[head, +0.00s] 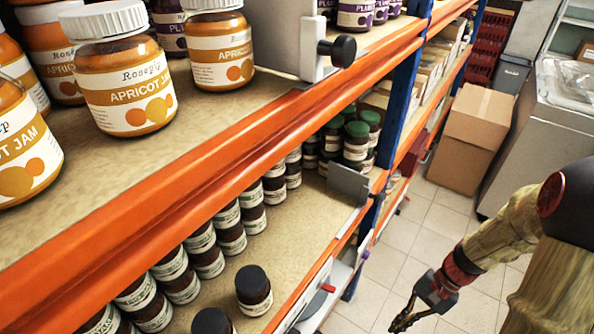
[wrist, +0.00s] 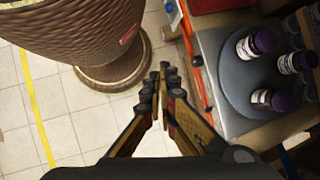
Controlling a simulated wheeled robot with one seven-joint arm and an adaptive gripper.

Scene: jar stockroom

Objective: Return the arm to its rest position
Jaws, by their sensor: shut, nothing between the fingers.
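My gripper (head: 409,318) hangs at the lower right in the head view, over the tiled aisle floor and apart from the shelves. In the wrist view my gripper (wrist: 160,72) has its two fingers together with nothing between them. My arm comes in from the right edge of the head view, and the gripper points down and to the left.
An orange-edged shelf (head: 190,190) holds apricot jam jars (head: 128,85). Dark-lidded jars (head: 254,290) stand on the shelf below. A cardboard box (head: 472,135) stands on the floor. The wrist view shows a grey turntable (wrist: 235,80) with purple-lidded jars and a large brown ribbed object (wrist: 75,30).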

